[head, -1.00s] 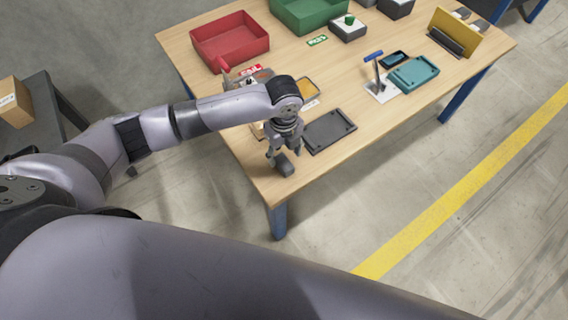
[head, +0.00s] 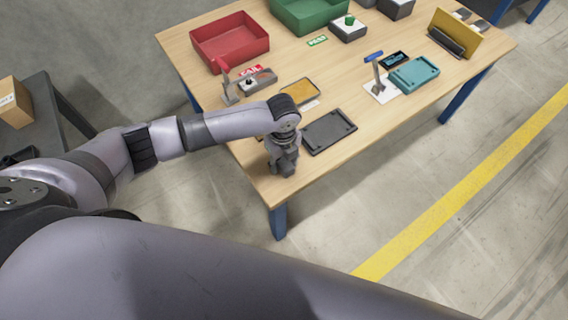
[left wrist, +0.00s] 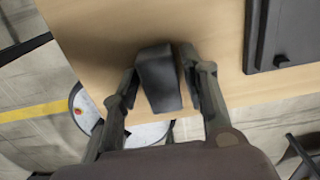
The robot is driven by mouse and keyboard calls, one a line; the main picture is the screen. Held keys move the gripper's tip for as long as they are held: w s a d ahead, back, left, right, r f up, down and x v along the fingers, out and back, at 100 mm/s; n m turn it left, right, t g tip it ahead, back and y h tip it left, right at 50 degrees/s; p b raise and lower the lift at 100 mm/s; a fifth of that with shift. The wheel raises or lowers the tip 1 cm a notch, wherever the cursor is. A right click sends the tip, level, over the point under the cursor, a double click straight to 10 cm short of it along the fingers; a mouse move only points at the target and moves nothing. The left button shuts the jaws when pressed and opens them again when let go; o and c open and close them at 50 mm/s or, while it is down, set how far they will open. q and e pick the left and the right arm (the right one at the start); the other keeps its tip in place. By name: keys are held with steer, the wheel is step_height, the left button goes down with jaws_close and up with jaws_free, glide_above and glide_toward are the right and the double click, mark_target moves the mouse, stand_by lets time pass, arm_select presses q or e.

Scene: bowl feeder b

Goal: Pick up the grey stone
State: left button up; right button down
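The grey stone (left wrist: 158,80) is a dark, blocky piece near the corner of the wooden table. In the left wrist view it lies between the two fingers of my left gripper (left wrist: 160,68), one finger close along each side. I cannot tell whether both fingertips press on it. In the head view my left gripper (head: 283,168) points down at the table's near corner, low over the top, and mostly hides the stone. My right gripper is not in view.
A dark grey tray (head: 329,132) lies close beside the gripper. Behind are a yellow-filled tray (head: 299,92), a grey box with a knob (head: 257,82), a red bin (head: 229,40) and a teal tray (head: 414,74). The table's near edge is close to the gripper.

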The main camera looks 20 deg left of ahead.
mark_target(283, 161)
arm_select(q)
jaws_close()
stand_by(0.4)
steer(key=shift+r, duration=0.1)
step_height(283, 161, up, 20)
steer(key=p, duration=0.1)
steer(key=shift+p, duration=0.35)
steer(key=shift+c, duration=1.3)
jaws_free()
steer(key=c, duration=0.5)
